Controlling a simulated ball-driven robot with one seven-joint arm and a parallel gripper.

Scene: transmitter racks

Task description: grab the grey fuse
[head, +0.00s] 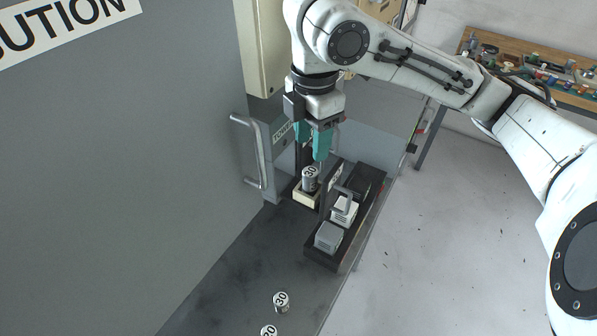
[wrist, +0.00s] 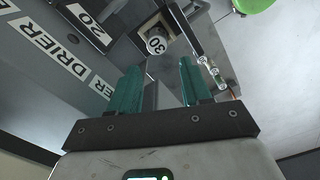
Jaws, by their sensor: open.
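A grey metal cylinder marked 30 (head: 310,179), which looks like a fuse, stands upright on a cream base (head: 306,197) on the dark bench. It also shows in the wrist view (wrist: 157,43), beyond the fingertips. My gripper (head: 312,142) is above it, teal fingers pointing down, apart and empty. The fingers also show in the wrist view (wrist: 160,66). Two more silvery cylinders with number labels lie on the bench nearer the front, one in full view (head: 281,301) and one cut by the lower edge (head: 268,331). I cannot tell which cylinder the task means.
A dark tray (head: 318,258) with grey and white ribbed blocks (head: 329,236) stands right of the cylinder. A grey cabinet door with a handle (head: 251,150) is close on the left. A wooden bench (head: 512,55) with small parts is far right. Open floor lies right.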

